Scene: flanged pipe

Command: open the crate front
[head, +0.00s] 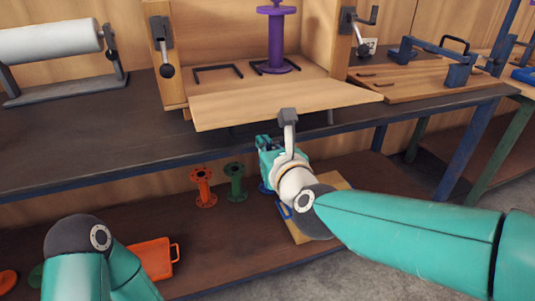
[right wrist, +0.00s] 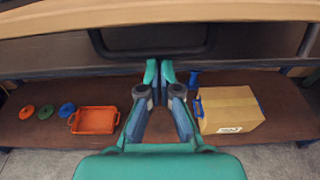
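The crate front (head: 285,101) is a pale wooden board. It is folded down and slopes out of the crate over the table edge, so the crate (head: 325,35) is open at the front. Its edge also shows across the top of the right wrist view (right wrist: 160,15). A dark U-shaped bar (right wrist: 150,52) shows just below it. A purple flanged pipe (head: 276,38) stands upright inside the crate. My right gripper (right wrist: 160,72) has its fingertips together, empty, below the board and near the bar; contact cannot be told. My left gripper is out of the head view.
The dark table (head: 80,135) bears a white roll (head: 50,42) at left and a wooden board with blue clamps (head: 425,80) at right. The lower shelf (right wrist: 60,95) holds an orange tray (right wrist: 95,120), a cardboard box (right wrist: 230,108) and small spools (head: 203,188).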

